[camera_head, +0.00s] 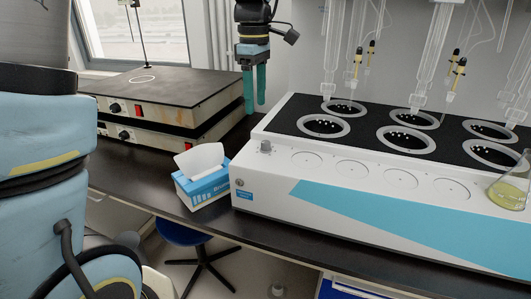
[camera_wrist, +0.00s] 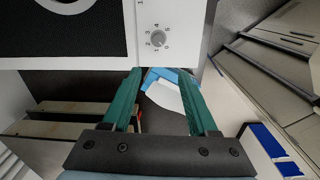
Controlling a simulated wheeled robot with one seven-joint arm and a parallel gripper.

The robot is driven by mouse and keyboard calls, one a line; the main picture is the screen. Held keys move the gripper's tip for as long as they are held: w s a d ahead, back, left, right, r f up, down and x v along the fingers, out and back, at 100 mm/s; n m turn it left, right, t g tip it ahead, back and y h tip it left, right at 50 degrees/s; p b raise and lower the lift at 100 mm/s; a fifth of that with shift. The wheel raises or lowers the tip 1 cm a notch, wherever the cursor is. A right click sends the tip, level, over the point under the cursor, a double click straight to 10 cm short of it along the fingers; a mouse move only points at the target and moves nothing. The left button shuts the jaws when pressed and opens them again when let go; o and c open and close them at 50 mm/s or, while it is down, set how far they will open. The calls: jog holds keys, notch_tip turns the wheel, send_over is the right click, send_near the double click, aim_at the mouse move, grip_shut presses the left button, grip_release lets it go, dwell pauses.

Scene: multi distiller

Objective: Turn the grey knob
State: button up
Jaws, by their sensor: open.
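The grey knob (camera_head: 265,147) sits on the top left front corner of the white multi distiller (camera_head: 370,225). In the wrist view the knob (camera_wrist: 158,39) is at the top centre, with a ring of numbers around it. My gripper (camera_head: 255,108) hangs pointing down, to the left of the distiller and apart from the knob. Its two green fingers (camera_wrist: 165,76) are open, with nothing held between them. In the wrist view the fingertips lie just below the knob in the picture.
A tissue box (camera_head: 203,180) stands on the dark bench, left of the distiller. Stacked hot plates (camera_head: 160,95) stand at the back left. Glassware (camera_head: 433,60) hangs above the distiller's ringed openings. A flask with yellow liquid (camera_head: 509,187) is at the right edge.

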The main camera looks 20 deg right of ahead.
aim_at(266, 142)
jog(key=shift+n, duration=0.4)
jog(key=f, duration=0.3)
jog(key=s+d+f+p, duration=0.1)
jog(key=f, duration=0.3)
jog(key=d+f, duration=0.1)
jog(key=f, duration=0.2)
jog(key=shift+s+f+p, duration=0.15)
jog(key=shift+p, duration=0.2)
grip_shut()
